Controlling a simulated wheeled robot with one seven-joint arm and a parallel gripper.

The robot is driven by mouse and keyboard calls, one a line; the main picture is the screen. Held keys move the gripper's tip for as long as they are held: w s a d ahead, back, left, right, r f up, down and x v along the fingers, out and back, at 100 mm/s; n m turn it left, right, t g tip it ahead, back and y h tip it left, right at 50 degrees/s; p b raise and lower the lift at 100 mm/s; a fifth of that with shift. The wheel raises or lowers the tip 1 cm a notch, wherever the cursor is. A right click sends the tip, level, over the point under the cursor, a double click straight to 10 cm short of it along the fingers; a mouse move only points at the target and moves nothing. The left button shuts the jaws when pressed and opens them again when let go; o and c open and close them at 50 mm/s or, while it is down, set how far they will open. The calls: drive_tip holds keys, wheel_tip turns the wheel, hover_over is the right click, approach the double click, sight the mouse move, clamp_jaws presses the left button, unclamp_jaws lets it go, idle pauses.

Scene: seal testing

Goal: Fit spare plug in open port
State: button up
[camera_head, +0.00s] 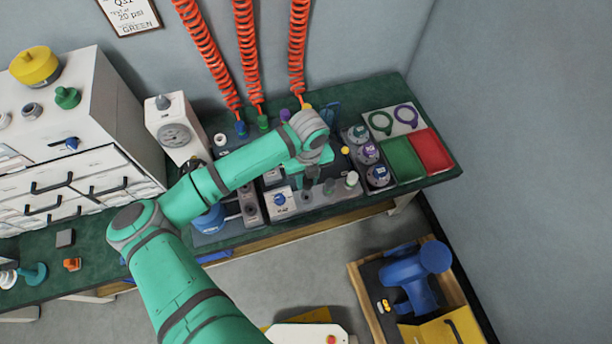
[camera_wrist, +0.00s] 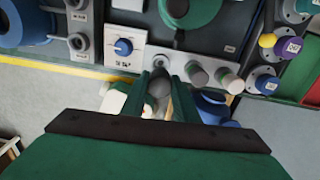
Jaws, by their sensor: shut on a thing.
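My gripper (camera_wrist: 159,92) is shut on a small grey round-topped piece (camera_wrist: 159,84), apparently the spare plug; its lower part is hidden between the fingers. In the head view my gripper (camera_head: 308,184) is over the front edge of the bench fixture, right of the blue-knob panel. Two similar plugs, one grey (camera_wrist: 197,74) and one paler (camera_wrist: 228,79), stand just right of the fingers. Two grey ring ports with dark centres, an upper one (camera_wrist: 75,4) and a lower one (camera_wrist: 78,42), show at the left. I cannot tell which port is the open one.
The blue-knob panel (camera_wrist: 124,47) lies between ports and gripper. Several capped round units, such as one with a purple cap (camera_wrist: 288,46), stand to the right. Green (camera_head: 402,160) and red (camera_head: 432,150) trays lie farther right. Orange coiled hoses (camera_head: 247,50) hang behind.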

drive_tip(key=shift+w+f, duration=0.1)
drive_tip(key=shift+f, duration=0.55)
drive_tip(key=shift+d+f, duration=0.1)
drive_tip(key=shift+f, duration=0.45)
drive_tip(key=shift+s+a+f, duration=0.2)
drive_tip(key=shift+f, duration=0.5)
drive_tip(key=shift+w+d, duration=0.15)
drive_tip(key=shift+f, duration=1.4)
drive_tip(key=o, duration=1.2)
wheel_tip(320, 180, up, 11)
drive_tip(key=shift+f, duration=0.1)
